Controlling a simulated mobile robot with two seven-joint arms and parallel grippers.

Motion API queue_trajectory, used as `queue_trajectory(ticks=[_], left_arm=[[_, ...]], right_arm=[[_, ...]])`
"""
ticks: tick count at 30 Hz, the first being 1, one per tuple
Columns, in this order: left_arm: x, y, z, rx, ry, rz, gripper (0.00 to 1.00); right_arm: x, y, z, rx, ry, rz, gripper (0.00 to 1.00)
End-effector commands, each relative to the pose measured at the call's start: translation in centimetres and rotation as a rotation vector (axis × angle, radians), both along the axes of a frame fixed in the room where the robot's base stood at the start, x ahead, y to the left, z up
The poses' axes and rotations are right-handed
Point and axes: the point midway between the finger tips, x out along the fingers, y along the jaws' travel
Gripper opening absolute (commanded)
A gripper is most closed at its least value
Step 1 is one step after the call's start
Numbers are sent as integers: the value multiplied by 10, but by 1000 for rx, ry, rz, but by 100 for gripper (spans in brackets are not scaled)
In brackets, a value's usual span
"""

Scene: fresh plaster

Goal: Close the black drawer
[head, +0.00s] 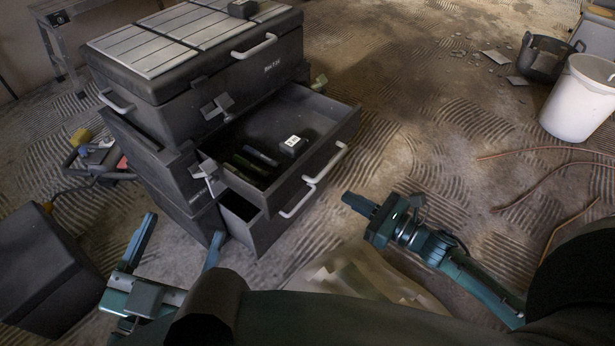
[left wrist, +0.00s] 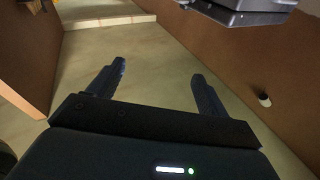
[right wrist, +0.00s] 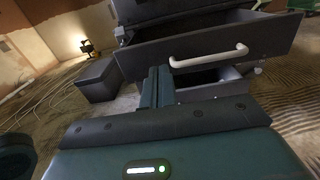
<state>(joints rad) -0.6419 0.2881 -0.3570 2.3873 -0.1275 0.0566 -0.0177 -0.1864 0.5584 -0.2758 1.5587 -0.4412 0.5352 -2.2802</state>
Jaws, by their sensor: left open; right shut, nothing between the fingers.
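A black tool chest (head: 172,118) stands at the centre left in the head view. Its upper black drawer (head: 335,135) is pulled far out to the right and its lower drawer (head: 262,236) is out less. Both have pale handles; the upper handle (right wrist: 210,56) shows in the right wrist view. My right gripper (head: 346,198) is shut and empty in front of the drawers. Its fingers (right wrist: 158,70) appear near the handle's left end; contact cannot be told. My left gripper (head: 184,225) is open and empty, left of the lower drawer; its fingers (left wrist: 158,68) show no object between them.
The upper drawer holds a small dark box with a white label (head: 293,145) and several dark rods (head: 252,162). A white bucket (head: 580,98) and a dark bucket (head: 542,58) stand at the right. A dark box (head: 45,270) is at the left. Ridged floor right of the drawers is mostly free.

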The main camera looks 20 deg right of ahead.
Motion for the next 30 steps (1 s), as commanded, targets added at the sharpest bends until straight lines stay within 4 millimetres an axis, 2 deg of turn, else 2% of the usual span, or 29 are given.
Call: queue_trajectory(ticks=[9, 15, 21, 30], left_arm=[[1, -2, -3, -37, -3, -15, 78], [1, -4, -4, -61, -1, -24, 78], [1, -4, -3, -77, -2, -28, 78], [0, -5, 0, -83, -3, -31, 78]], right_arm=[[55, 42, -1, 3, -3, 0, 0], [82, 63, -1, 3, 0, -1, 0], [95, 75, -1, 2, 2, -1, 0], [98, 76, 0, 3, 2, -2, 0]])
